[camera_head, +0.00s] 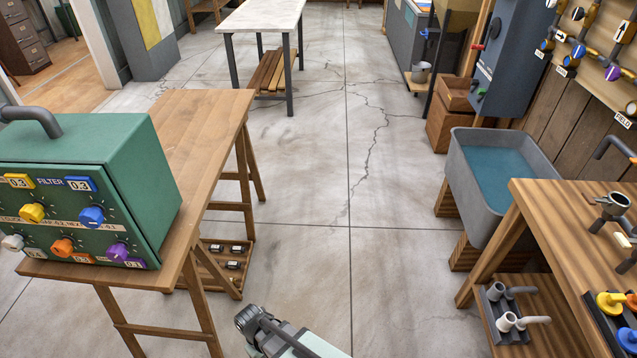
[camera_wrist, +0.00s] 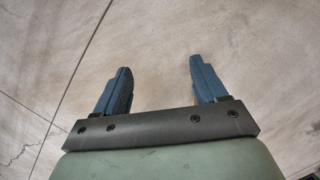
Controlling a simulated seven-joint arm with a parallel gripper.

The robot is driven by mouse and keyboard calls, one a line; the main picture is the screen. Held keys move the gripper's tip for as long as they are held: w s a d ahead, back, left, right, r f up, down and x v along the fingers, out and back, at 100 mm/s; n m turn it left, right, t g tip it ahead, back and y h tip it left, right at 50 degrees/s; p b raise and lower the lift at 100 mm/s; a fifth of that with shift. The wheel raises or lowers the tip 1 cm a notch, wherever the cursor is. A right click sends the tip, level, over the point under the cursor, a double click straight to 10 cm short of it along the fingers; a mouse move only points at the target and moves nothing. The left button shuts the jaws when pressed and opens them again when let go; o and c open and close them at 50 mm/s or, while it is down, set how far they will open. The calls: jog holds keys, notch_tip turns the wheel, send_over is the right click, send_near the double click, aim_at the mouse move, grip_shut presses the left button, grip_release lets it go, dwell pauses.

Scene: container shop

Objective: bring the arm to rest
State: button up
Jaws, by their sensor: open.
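My gripper (camera_wrist: 158,82) shows in the wrist view with its two blue fingers spread apart. Nothing is between the fingers; only bare concrete floor (camera_wrist: 155,40) shows beyond them. In the head view part of my arm shows at the bottom middle, above the floor between the two tables. The fingers cannot be made out in the head view.
A green control box (camera_head: 90,180) stands on a wooden trestle table (camera_head: 200,130) at left. A workbench (camera_head: 560,230) with fittings stands at right, a grey water basin (camera_head: 470,185) behind it. A white-topped table (camera_head: 262,15) stands farther back. The middle floor is clear.

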jog(key=s+d+f+m+g, duration=0.1)
jog(key=s+d+f+m, duration=0.1)
jog(key=d, duration=0.9)
jog(key=s+d+f+m+g+y, duration=0.1)
jog(key=s+d+m, duration=0.3)
jog(key=d, duration=0.7)
jog(key=s+d+f+m+g+y, duration=0.1)
jog(key=s+d+f+m+g, duration=0.2)
jog(key=d, duration=0.8)
jog(key=shift+s+f+m, duration=0.15)
jog(key=shift+f+m, duration=0.25)
